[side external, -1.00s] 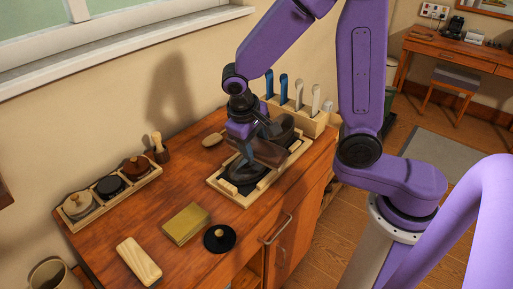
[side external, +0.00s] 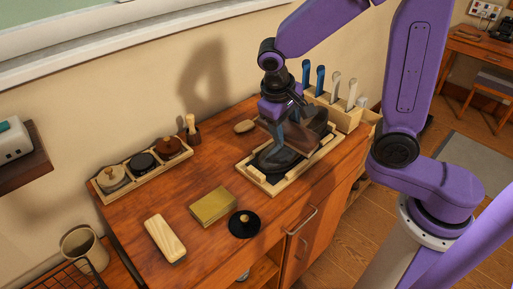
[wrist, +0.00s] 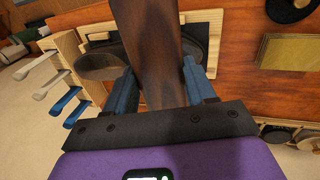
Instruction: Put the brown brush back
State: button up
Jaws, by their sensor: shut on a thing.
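My gripper (side external: 286,142) is above the wooden tray (side external: 243,171) on the cabinet top, with its fingers pointing down. In the wrist view, my gripper (wrist: 160,85) is shut on a long dark brown wooden piece, which looks like the brown brush (wrist: 150,45). A dark shoe (side external: 268,160) lies in the tray under my gripper. Dark rounded shoe parts (wrist: 98,64) show beside the brush in the wrist view. I cannot tell whether the brush touches a shoe.
A pale wooden rack (side external: 345,117) with blue and white handles stands behind the tray. An oval brush (side external: 244,126), a tray of round tins (side external: 143,163), a yellow block (side external: 213,206), a black round lid (side external: 244,224) and a pale wooden block (side external: 165,238) lie to the left. Bare wood lies between them.

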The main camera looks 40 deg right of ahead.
jog(key=w+a+y, duration=0.2)
jog(key=a, duration=0.5)
jog(key=w+a+y, duration=0.2)
jog(key=w+a, duration=0.1)
jog(key=a, duration=0.5)
jog(key=w+a+f, duration=0.2)
jog(key=w+f, duration=0.1)
jog(key=w+a+f, duration=0.2)
jog(key=w+f, duration=0.1)
jog(key=w, duration=0.1)
jog(key=w+a+f, duration=0.2)
jog(key=w+f, duration=0.1)
jog(key=w, duration=0.1)
jog(key=shift+w+f, duration=0.15)
jog(key=shift+f, duration=0.1)
jog(key=shift+w+a+f, duration=0.1)
jog(key=shift+f, duration=1.55)
jog(key=shift+f, duration=0.6)
jog(key=o, duration=1)
